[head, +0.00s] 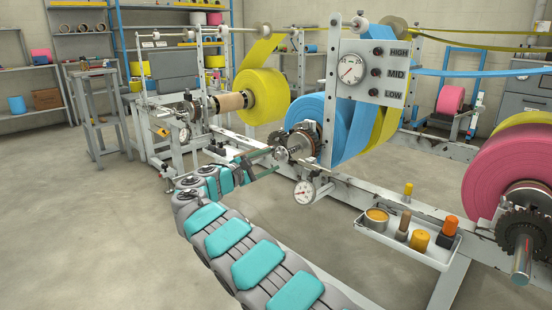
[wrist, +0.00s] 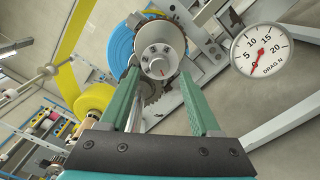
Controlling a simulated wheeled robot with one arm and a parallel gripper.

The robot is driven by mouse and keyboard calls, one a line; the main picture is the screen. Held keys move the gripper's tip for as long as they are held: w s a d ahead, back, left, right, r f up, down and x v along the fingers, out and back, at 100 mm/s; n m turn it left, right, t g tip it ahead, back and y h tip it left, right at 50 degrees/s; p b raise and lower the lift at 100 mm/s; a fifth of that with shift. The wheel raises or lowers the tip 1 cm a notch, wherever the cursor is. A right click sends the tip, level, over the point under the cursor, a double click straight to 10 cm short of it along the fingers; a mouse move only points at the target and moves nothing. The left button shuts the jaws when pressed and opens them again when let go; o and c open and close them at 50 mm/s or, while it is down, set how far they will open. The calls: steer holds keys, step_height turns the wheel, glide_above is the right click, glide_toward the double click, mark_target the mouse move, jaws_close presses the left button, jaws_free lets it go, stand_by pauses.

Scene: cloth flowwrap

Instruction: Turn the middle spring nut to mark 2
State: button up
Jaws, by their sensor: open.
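The middle spring nut (wrist: 158,61) is a grey round knob with small marks and a red line on its face, on the spindle in front of the blue roll (wrist: 147,35). In the head view the nut (head: 281,154) sits at the tip of my arm. My gripper (wrist: 158,78) is open, its two green fingers reaching toward the nut from either side. I cannot tell if they touch it. In the head view my gripper (head: 262,160) points at the nut. The marks on the nut are too small to read. A round drag gauge (wrist: 262,49) with a red needle hangs beside it.
A panel (head: 372,72) labelled HIGH, MID and LOW stands above the spindle. A white tray (head: 392,233) with small pots lies on the frame's right. A yellow roll (head: 262,96) is at the left, a pink roll (head: 500,165) at the right. Floor in front is clear.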

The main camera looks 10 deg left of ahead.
mark_target(279, 156)
steer(key=x, duration=0.3)
steer(key=shift+w+d+r, duration=0.1)
steer(key=shift+w+d, duration=0.05)
steer(key=shift+d, duration=0.05)
jaws_close()
stand_by(0.3)
